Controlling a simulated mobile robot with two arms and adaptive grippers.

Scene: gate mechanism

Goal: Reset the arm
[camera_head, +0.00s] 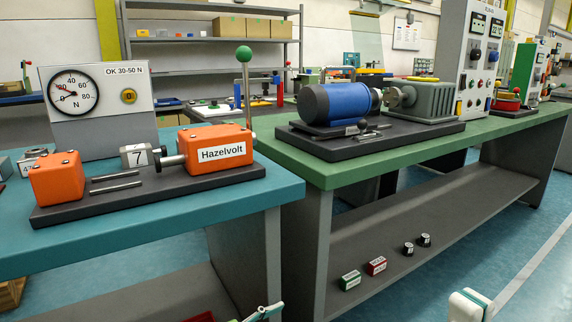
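The orange Hazelvolt device (214,155) sits on a dark base plate (150,196) on the teal bench. A lever with a green ball knob (244,54) stands nearly upright behind it. A second orange block (57,178) is at the plate's left end. A white part, seemingly my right gripper (469,306), is cut by the bottom edge, apart from the device. A small pale part, possibly my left gripper (262,313), barely shows.
A green bench (340,172) on the right carries a blue motor (338,104) coupled to a grey gearbox (424,102). Its lower shelf holds small green, red and black items. A control panel (472,60) and shelving stand behind. Floor at the lower right is clear.

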